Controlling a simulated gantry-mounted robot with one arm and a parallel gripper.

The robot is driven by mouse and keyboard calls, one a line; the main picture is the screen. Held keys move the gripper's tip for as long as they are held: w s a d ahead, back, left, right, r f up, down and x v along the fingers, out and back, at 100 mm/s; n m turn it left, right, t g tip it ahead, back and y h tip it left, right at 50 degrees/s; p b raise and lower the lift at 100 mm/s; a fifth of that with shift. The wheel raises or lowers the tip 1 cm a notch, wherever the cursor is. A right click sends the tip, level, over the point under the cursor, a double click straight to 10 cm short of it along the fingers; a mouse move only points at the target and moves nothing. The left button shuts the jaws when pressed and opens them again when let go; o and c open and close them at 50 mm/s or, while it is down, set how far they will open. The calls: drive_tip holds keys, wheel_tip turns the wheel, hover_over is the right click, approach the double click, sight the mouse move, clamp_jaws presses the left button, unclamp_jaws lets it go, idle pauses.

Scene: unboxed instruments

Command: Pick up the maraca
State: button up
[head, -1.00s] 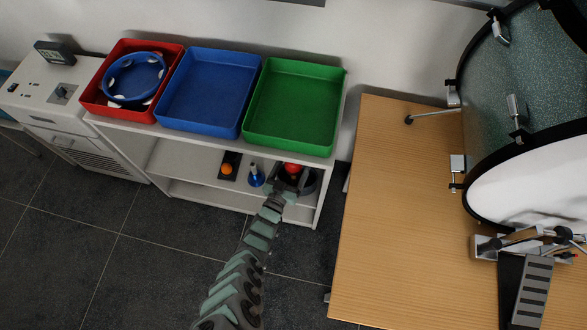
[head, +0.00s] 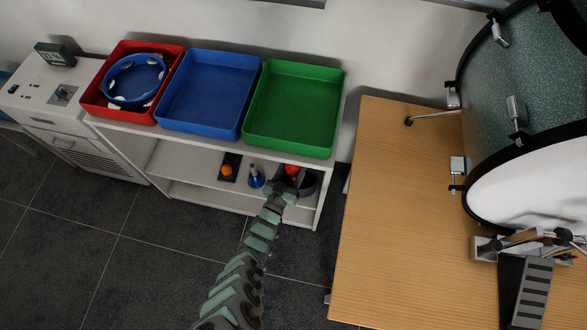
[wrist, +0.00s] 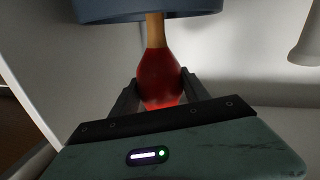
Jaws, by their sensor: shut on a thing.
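The maraca, with a red head (wrist: 160,75) and a tan wooden handle, shows in the wrist view. Its head sits between the two dark fingers of my gripper (wrist: 160,98), which is shut on it. In the head view the red head (head: 292,169) shows at the shelf under the green tray, just beyond my gripper (head: 287,180). The far end of the handle is hidden behind a blue-grey thing (wrist: 145,10) in the wrist view.
A blue bell-shaped thing (head: 256,177) and an orange ball-like thing (head: 226,169) are left of my gripper on the shelf. A dark round thing (head: 309,183) is close on the right. Red, blue (head: 208,92) and green (head: 297,104) trays stand above.

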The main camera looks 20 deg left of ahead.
drive_tip(key=r+p, duration=1.1)
drive_tip(key=r, duration=0.1)
drive_tip(key=shift+a, duration=0.2)
drive_tip(key=w+a+b, duration=0.2)
drive_tip(key=a+b, duration=0.8)
drive_tip(key=a, duration=0.9)
drive_tip(key=shift+a+f+b, duration=0.2)
drive_tip(key=shift+a+b, duration=0.05)
drive_tip(key=shift+b, duration=0.05)
drive_tip(key=shift+w, duration=0.1)
